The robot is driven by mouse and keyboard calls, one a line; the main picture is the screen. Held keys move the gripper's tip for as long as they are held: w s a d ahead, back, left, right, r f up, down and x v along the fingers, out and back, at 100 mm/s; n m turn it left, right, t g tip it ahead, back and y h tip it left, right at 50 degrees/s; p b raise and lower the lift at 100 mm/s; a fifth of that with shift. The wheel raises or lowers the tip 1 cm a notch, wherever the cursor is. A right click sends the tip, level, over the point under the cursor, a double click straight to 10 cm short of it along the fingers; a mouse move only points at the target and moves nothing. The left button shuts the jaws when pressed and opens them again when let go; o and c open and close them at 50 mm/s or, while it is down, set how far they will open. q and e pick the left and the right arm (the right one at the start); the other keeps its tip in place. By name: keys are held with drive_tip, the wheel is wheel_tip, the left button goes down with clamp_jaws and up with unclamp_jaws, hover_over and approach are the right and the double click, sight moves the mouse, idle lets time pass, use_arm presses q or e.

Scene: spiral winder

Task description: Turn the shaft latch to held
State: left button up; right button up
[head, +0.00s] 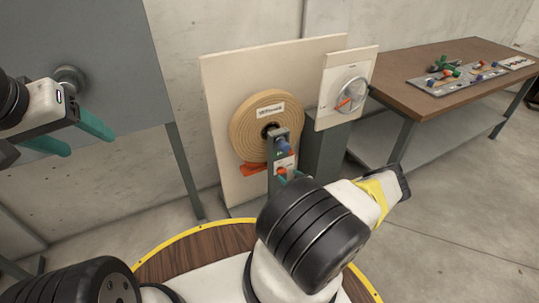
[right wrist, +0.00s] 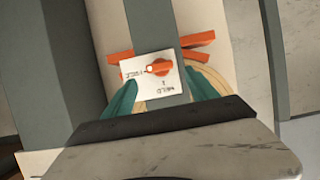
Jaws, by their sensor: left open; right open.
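The shaft latch is an orange knob (right wrist: 160,67) on a white plate (right wrist: 172,88) fixed to a grey post. Its narrow end points left in the right wrist view, toward a label that seems to read FREE; a HELD label is on the plate's gripper side. In the head view the latch (head: 282,171) is small and partly hidden by my right gripper. My right gripper (right wrist: 162,80) is open, its teal fingers on either side of the plate, with the knob just beyond the tips and not gripped. My left gripper (head: 90,145) is open and empty at far left.
Behind the post, a wound tan roll (head: 246,146) hangs before a cream board (head: 222,86). A dial panel (head: 337,112) with a red pointer stands to its right. A brown table (head: 436,103) with small parts is further right. A grey panel (head: 105,50) is behind my left gripper.

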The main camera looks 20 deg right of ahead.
sight(283, 172)
drive_tip(key=shift+x, duration=2.15)
drive_tip(key=shift+c, duration=0.5)
drive_tip(key=c, duration=1.3)
drive_tip(key=shift+o, duration=0.2)
